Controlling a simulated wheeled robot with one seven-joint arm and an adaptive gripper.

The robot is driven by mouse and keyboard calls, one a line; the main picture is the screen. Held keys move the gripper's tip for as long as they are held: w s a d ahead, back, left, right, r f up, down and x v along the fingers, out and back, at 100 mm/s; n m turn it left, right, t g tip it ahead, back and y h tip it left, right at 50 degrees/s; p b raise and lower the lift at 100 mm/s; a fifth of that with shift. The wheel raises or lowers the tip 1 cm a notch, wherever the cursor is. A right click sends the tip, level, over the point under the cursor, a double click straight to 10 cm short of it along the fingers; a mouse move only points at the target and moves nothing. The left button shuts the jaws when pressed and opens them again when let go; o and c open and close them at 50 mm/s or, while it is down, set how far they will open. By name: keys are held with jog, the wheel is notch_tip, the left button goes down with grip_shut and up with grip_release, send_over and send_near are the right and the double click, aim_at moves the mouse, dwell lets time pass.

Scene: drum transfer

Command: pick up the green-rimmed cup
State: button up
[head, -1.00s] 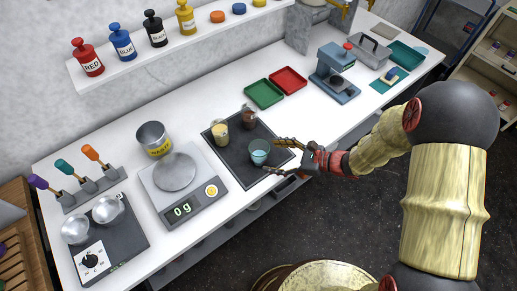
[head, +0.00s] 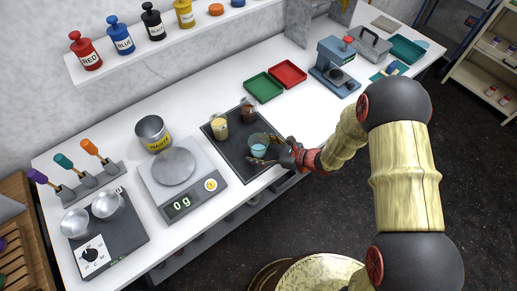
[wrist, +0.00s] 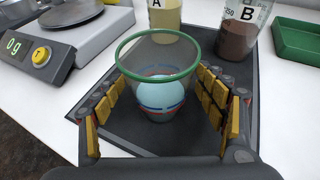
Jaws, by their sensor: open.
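The green-rimmed cup (wrist: 158,60) is clear and holds something pale blue. It stands upright on the dark mat (wrist: 115,140), and it also shows in the head view (head: 258,144) near the mat's front right part. My gripper (wrist: 165,95) is open, with its yellow-padded fingers on the left and right sides of the cup. I cannot tell whether either finger touches it. In the head view my gripper (head: 264,152) reaches the cup from the right and partly covers the cup's lower side.
Cup A (wrist: 165,20) with tan contents and cup B (wrist: 238,32) with brown contents stand behind on the mat. A scale (head: 178,180) reading 0 g is at the left. Green (head: 263,86) and red (head: 289,73) trays lie farther back.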

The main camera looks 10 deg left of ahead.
jog(key=shift+c, duration=0.3)
jog(key=c, duration=0.9)
jog(key=shift+c, duration=0.2)
